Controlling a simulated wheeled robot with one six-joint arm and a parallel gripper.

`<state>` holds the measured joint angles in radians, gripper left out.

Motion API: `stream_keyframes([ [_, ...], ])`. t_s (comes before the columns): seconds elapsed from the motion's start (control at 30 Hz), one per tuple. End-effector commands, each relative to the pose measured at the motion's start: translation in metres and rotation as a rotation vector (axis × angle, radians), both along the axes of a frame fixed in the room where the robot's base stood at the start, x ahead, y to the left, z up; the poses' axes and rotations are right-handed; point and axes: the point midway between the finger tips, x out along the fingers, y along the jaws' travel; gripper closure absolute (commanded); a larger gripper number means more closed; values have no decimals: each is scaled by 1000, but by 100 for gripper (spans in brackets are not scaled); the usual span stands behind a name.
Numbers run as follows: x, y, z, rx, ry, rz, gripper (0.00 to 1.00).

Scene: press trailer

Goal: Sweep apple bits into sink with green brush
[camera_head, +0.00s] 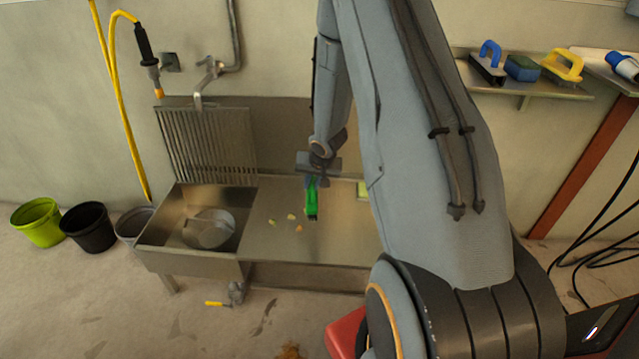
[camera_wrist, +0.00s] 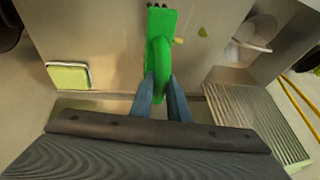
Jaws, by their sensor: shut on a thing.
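My gripper (camera_head: 312,182) is shut on the handle of the green brush (camera_head: 311,204) and holds it over the steel counter (camera_head: 340,235). In the wrist view the gripper fingers (camera_wrist: 163,97) pinch the green brush (camera_wrist: 160,45) by its handle. Several small pale and orange apple bits (camera_head: 298,228) lie on the counter left of the brush. In the wrist view an apple bit (camera_wrist: 203,32) shows right of the brush. The sink (camera_head: 165,240) is left of the counter. I cannot tell whether the brush touches the counter.
A round metal object (camera_head: 210,230) sits in the sink. A yellow-green sponge (camera_wrist: 68,76) lies at the counter's back, on the other side of the brush from the sink. A ribbed metal rack (camera_head: 205,145) stands behind the sink. Buckets (camera_head: 87,228) stand left of it. A shelf (camera_head: 530,88) holds brushes.

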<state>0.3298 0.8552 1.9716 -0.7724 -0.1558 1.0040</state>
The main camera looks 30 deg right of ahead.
Motion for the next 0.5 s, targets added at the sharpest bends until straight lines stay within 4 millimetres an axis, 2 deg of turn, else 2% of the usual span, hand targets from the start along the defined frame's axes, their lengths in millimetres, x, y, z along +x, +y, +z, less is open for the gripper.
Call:
stream_keyframes([
  [0.07, 3, -17, -6, 2, 1, -51, 100],
  [0.17, 5, -26, -11, 5, 1, -84, 100],
  [0.5, 6, -29, -30, 5, 0, -92, 100],
])
